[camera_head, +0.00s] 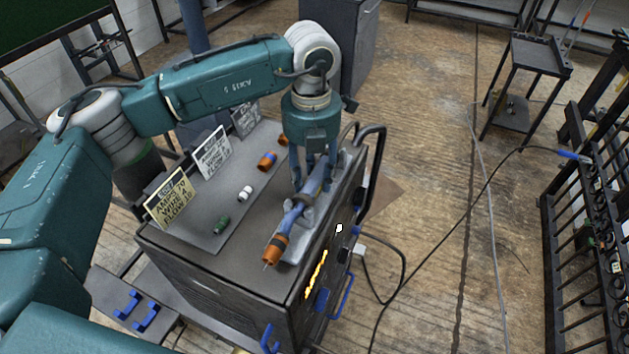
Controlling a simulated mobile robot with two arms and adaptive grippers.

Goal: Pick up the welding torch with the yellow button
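A welding torch (291,218) with a blue-grey handle and an orange nozzle lies on top of the dark welding machine (185,255), near its right edge. The nozzle points toward the lower left. My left gripper (313,183) points down over the rear part of the torch, with its fingers around the handle. I cannot tell whether the fingers press on it. No yellow button can be made out; the gripper hides part of the handle. My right gripper is not in view.
Three upright cards, one yellow (172,205) and one white (212,153) among them, stand on the machine's left side. Small green (222,225), white (245,193) and orange parts lie beside them. A black cart (530,75) stands at the back right. Cables cross the open floor.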

